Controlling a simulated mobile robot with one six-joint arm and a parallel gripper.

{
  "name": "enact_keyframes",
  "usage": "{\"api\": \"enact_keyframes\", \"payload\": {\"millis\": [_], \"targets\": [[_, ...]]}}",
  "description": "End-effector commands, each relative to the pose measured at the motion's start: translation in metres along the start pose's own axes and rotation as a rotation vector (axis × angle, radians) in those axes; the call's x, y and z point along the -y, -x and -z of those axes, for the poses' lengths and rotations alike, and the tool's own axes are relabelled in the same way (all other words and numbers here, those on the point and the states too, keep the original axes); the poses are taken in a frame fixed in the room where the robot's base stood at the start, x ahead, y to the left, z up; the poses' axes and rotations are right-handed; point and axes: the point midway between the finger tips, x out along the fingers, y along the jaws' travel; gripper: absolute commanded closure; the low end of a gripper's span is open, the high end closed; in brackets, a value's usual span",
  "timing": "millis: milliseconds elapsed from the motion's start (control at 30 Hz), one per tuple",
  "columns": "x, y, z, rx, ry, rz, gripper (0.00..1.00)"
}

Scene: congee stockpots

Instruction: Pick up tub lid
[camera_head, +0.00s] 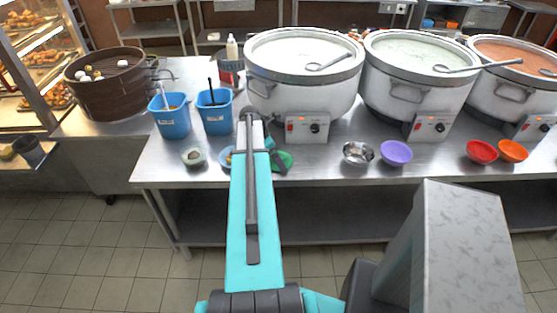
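Two blue tubs, the left one (170,122) and the right one (214,118), stand open on the steel counter with utensils sticking out of them. I cannot make out a tub lid for certain. A green round item (286,159) lies on the counter just right of my arm, partly covered.
Several large stockpots (303,105) line the counter's back. A metal bowl (358,153), a purple bowl (396,153), a red bowl (481,151) and an orange bowl (513,151) sit in front. A dark steamer (112,90) stands far left.

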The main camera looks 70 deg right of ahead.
Motion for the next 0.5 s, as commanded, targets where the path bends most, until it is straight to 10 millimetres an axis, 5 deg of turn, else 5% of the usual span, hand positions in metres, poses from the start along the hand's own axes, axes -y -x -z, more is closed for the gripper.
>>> {"api": "enact_keyframes", "payload": {"millis": [367,500], "targets": [[-0.0003,0.0005,0.0004,0.000,0.001,-0.001,0.00],[-0.0004,0.0006,0.0006,0.000,0.001,-0.001,0.19]]}}
